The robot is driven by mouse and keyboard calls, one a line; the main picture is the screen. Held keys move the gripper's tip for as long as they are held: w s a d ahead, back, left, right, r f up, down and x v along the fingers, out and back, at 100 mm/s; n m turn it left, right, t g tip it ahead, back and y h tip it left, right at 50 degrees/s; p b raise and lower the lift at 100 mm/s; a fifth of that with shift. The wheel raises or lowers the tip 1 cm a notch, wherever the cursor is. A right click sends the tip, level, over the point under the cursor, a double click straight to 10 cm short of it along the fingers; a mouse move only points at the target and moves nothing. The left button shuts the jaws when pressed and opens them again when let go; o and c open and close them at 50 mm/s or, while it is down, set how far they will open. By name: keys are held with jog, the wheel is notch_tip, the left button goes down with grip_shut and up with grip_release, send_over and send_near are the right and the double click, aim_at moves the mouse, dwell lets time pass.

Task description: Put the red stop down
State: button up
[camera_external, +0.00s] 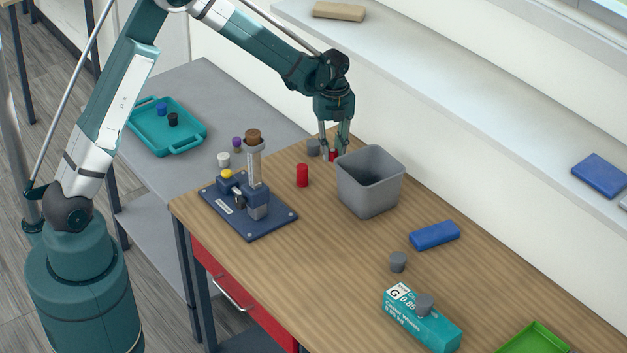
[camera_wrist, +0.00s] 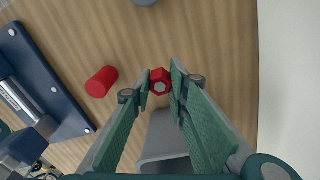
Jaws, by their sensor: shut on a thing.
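In the external view a bit of this red stop (camera_external: 332,156) shows low between the fingers, just behind the grey bin; the bin's rim is close by, and I cannot tell whether the stop touches the table. A second red cylinder (camera_external: 302,175) stands on the wooden table left of the bin. It also shows in the wrist view (camera_wrist: 101,82), left of my gripper (camera_wrist: 160,88) and apart from it.
The grey bin (camera_external: 369,190) stands beside my gripper. A grey cylinder (camera_external: 313,147) is just left of it. A blue fixture (camera_external: 248,208) with a post stands at the left. A blue block (camera_external: 435,236), a teal box (camera_external: 422,322) and a green tray (camera_external: 535,340) lie to the right.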

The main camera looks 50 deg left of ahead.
aim_at(332, 174)
jog(key=shift+f, duration=0.15)
dwell(0.4)
jog(key=shift+f, duration=2.35)
jog(key=shift+f, duration=0.15)
jog(key=o, duration=0.7)
jog(key=shift+o, duration=0.2)
jog(key=shift+r, duration=2.9)
